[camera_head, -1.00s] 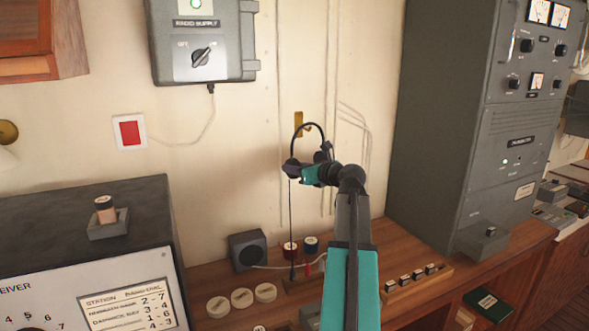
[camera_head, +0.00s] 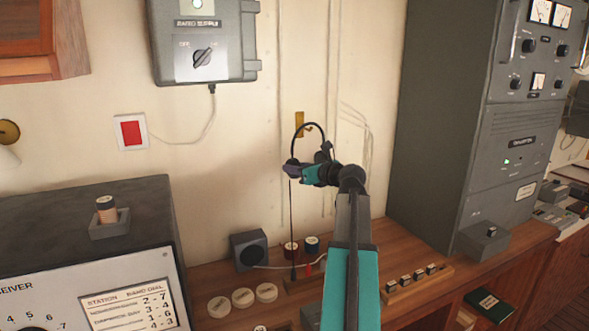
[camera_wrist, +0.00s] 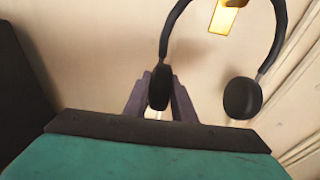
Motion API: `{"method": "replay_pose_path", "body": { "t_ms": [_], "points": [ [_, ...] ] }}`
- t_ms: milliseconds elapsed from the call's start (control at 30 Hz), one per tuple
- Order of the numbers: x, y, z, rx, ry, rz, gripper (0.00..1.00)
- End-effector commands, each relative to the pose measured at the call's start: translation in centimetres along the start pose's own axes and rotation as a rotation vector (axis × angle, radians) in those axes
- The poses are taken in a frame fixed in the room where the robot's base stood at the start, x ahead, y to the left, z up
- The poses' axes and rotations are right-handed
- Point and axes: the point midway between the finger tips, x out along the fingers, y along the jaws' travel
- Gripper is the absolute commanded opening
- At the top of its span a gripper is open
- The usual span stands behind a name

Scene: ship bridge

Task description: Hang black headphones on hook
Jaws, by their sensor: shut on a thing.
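The black headphones (camera_wrist: 275,45) are in my gripper (camera_wrist: 160,95), which is shut on one ear cup in the wrist view. The other ear cup (camera_wrist: 242,98) hangs free to the right. The headband (camera_head: 299,134) arches upward in the head view. The brass hook (camera_head: 299,118) is on the wall close to the top of the headband; its plate (camera_wrist: 222,18) also shows in the wrist view, within the headband's arch. I cannot tell whether the band touches the hook.
A grey radio supply box (camera_head: 206,42) hangs on the wall at upper left. A tall grey cabinet (camera_head: 440,120) stands at right. The wooden desk (camera_head: 395,248) below holds a small speaker (camera_head: 249,250), spools and several white discs. Cables run along the wall beside the hook.

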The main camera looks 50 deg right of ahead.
Motion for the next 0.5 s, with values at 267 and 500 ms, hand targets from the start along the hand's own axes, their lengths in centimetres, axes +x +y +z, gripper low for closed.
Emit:
{"method": "replay_pose_path", "body": {
  "t_ms": [267, 500],
  "points": [
    [0.32, -0.08, -0.03, 0.000, -0.001, 0.000, 0.07],
    [0.72, -0.16, -0.17, -0.001, -0.001, 0.000, 0.07]
  ]
}}
